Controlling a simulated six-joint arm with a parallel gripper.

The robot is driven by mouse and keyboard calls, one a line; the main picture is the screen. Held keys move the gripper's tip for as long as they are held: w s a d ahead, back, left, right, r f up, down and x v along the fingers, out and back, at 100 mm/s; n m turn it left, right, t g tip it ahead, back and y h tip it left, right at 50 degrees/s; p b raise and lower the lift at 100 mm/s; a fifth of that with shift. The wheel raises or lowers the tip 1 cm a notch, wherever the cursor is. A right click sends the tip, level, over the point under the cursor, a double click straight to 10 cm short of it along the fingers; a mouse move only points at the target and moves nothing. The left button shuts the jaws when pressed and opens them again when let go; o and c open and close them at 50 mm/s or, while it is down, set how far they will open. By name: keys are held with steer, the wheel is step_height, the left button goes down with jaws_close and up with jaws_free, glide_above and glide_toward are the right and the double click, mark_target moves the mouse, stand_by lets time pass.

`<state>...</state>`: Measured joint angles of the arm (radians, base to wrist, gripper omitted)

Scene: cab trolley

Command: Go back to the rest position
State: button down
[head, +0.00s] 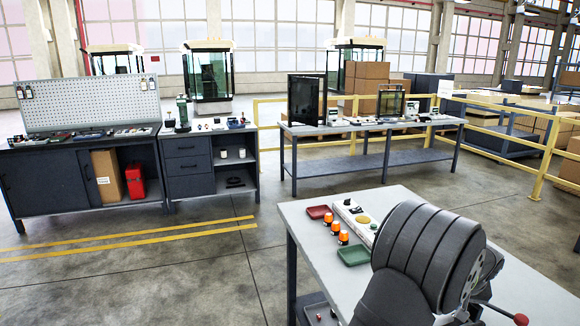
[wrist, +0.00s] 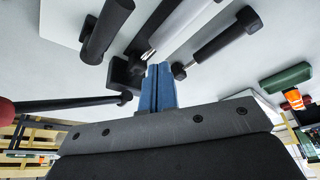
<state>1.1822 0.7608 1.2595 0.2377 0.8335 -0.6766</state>
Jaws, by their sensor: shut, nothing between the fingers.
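My gripper (wrist: 158,72) shows in the wrist view as two blue fingers pressed together with nothing between them. Its tips point at a group of black levers or handles on a pale surface. A thick black handle (wrist: 108,25) is up and left of the tips, and another black handle (wrist: 222,42) is to the right. I cannot tell whether the tips touch any of them. In the head view my dark arm covers the right part of the grey trolley top (head: 310,232), and the gripper is hidden.
On the trolley stand a red tray (head: 319,212), several orange-topped beacons (head: 335,228), a white panel (head: 352,215) and a green tray (head: 354,255). A red-knobbed lever (head: 521,319) is at lower right. Benches stand behind, across open floor (head: 190,270).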

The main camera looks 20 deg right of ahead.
steer(key=shift+w+d+m+g+h, duration=0.15)
steer(key=shift+w+d+m, duration=0.15)
steer(key=shift+m, duration=0.25)
steer(key=shift+w+d+m+g+h, duration=0.15)
steer(key=shift+d+m, duration=0.2)
steer(key=shift+m, duration=0.2)
steer(key=shift+w+d+m+g, duration=0.25)
steer(key=shift+d+m, duration=0.45)
steer(key=shift+m, duration=0.4)
steer(key=shift+d+m+h, duration=0.25)
steer(key=shift+m+h, duration=0.05)
steer(key=shift+d, duration=0.55)
steer(key=shift+d+m+g, duration=0.15)
steer(key=shift+m+g, duration=0.2)
steer(key=shift+m, duration=0.55)
